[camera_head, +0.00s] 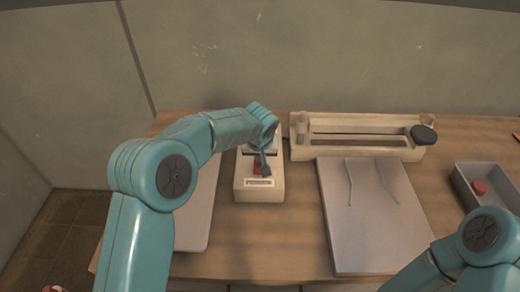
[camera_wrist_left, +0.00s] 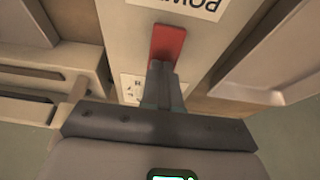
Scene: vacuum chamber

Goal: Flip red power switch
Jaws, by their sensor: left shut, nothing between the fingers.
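The red power switch (camera_wrist_left: 168,44) is a red rocker on a pale box (camera_head: 246,185) that stands on the table. The box carries a label reading POWER, cut off and upside down in the left wrist view. My left gripper (camera_head: 263,168) is shut and empty, its fingers pointing down at the switch. In the left wrist view its fingertips (camera_wrist_left: 160,66) are at the near end of the red rocker; I cannot tell whether they touch it. In the head view the gripper hides part of the switch. My right gripper is outside both views; only part of my right arm shows.
A long pale frame (camera_head: 300,152) with a black knob (camera_head: 423,135) stands right of the box. A grey board (camera_head: 345,255) with two thin rods lies in front of it. A grey tray (camera_head: 462,186) holds a red round piece (camera_head: 479,187). A pale panel (camera_head: 200,215) lies left of the box.

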